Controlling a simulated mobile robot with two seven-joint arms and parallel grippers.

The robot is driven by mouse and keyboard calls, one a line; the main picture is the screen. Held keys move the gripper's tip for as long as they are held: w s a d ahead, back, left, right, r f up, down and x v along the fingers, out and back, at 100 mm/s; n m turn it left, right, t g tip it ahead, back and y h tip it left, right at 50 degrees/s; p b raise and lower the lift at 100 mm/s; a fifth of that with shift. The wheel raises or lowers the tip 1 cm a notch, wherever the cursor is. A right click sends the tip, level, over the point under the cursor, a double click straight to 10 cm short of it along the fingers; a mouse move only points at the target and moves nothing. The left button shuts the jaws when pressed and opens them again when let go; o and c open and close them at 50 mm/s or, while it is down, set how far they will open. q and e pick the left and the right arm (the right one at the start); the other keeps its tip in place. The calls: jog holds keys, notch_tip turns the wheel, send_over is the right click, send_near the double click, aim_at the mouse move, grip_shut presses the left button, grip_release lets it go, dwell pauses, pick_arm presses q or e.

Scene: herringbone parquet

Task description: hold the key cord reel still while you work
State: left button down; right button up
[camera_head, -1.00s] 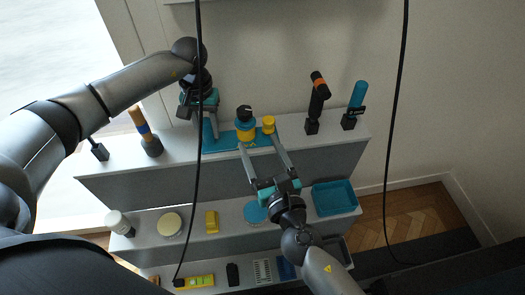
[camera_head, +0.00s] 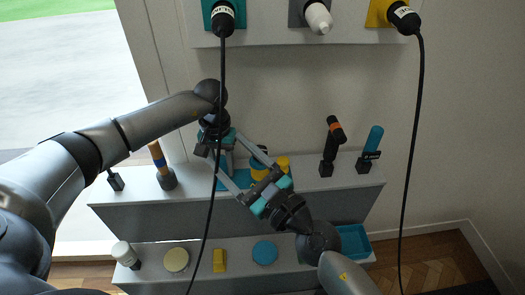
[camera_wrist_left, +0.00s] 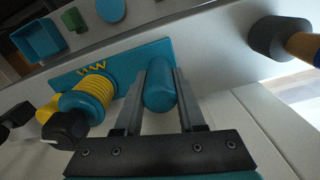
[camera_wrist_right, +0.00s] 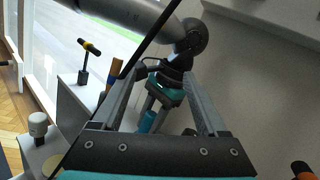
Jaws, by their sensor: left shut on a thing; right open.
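The key cord reel is a teal base plate (camera_wrist_left: 70,80) with a teal-and-yellow coil (camera_wrist_left: 88,97), a black knob (camera_wrist_left: 65,130) and a teal post. In the head view the coil (camera_head: 259,172) is partly hidden behind my right gripper's finger. My left gripper (camera_wrist_left: 160,76) is shut on the teal post (camera_wrist_left: 160,90) at the plate's end. My right gripper (camera_head: 230,155) is open, its fingers pointing up-left across the reel, close to my left gripper. In the right wrist view, my left gripper (camera_wrist_right: 165,95) shows between the open right fingers.
Handled tools (camera_head: 332,145) (camera_head: 370,148) stand right of the reel, another (camera_head: 161,165) left. A lower shelf holds a blue disc (camera_head: 265,252) and blue tray (camera_head: 353,241).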

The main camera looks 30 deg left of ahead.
jog(key=s+a+r+n+g+h, duration=0.2)
jog(key=s+a+r+n+g, duration=0.25)
jog(key=n+g, duration=0.35)
jog(key=w+d+r+n+t+h, duration=0.2)
jog(key=w+d+n+t+h, duration=0.1)
jog(key=w+n+h, duration=0.3)
jog(key=w+d+r+n+t+h, duration=0.2)
jog(key=w+n+t+h, duration=0.1)
jog(key=w+n+h, duration=0.35)
jog(key=w+f+n, duration=0.1)
jog(key=f+n, duration=0.1)
jog(key=f, duration=0.3)
jog(key=w+f+n+g, duration=0.1)
jog(key=f+n, duration=0.1)
jog(key=f, duration=0.4)
jog(key=w+f+n+g+h, duration=0.1)
jog(key=f+n, duration=0.1)
jog(key=f, duration=0.3)
jog(key=shift+w+a+f+n, duration=0.2)
jog(key=shift+w+f+n, duration=0.05)
jog(key=shift+w, duration=0.1)
